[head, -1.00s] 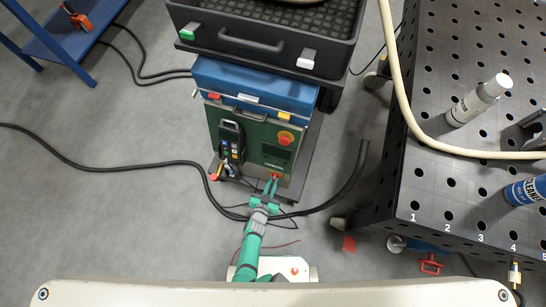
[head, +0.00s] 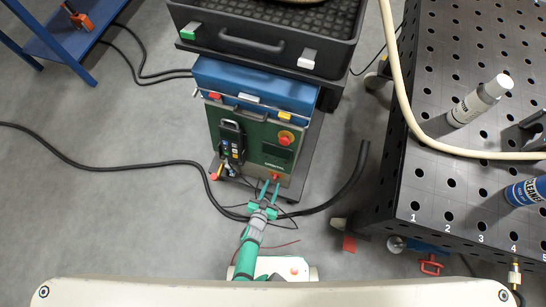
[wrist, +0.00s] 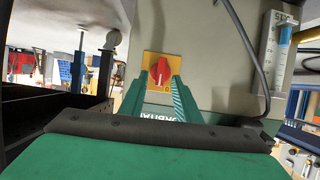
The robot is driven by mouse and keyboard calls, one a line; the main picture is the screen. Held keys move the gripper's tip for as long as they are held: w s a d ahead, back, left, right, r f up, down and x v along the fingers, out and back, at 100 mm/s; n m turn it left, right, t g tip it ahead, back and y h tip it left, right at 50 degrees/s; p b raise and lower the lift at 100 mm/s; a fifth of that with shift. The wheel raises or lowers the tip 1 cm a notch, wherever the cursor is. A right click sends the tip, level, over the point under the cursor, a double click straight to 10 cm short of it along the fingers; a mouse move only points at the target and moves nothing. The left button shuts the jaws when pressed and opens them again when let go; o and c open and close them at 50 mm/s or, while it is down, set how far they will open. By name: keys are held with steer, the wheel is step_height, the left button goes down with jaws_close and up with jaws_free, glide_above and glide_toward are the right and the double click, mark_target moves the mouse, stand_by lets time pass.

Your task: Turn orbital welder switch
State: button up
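The orbital welder (head: 254,135) is a dark green cabinet with a blue case on top. Its switch (head: 276,177) is a small red knob low on the front face. In the wrist view the switch (wrist: 161,72) is a red rotary handle on a yellow plate, its handle roughly upright in that picture. My gripper (head: 269,186) is open and empty in front of it, also in the wrist view (wrist: 159,85). The fingers frame the switch there, with a gap on each side; the remaining depth is hard to judge.
A red knob on yellow (head: 286,138) sits higher on the welder. A handheld pendant (head: 231,142) hangs at the left of the front. Black cables lie on the floor around my gripper. A perforated table (head: 440,190) stands at the right.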

steer(key=v, duration=0.8)
steer(key=shift+s+r, duration=0.1)
stand_by(0.3)
steer(key=s+d+r+n+t+y, duration=0.1)
steer(key=s+r, duration=0.3)
steer(key=r, duration=1)
steer(key=s+d+r+n+y, duration=0.1)
steer(key=s+r, duration=0.3)
steer(key=r, duration=0.9)
steer(key=s+d+r+n+t+y, duration=0.1)
steer(key=s+r, duration=0.3)
steer(key=r, duration=1)
steer(key=shift+s+d+r+t+y, duration=0.2)
steer(key=shift+r+t+y, duration=0.15)
steer(key=shift+y, duration=0.25)
steer(key=shift+w, duration=0.1)
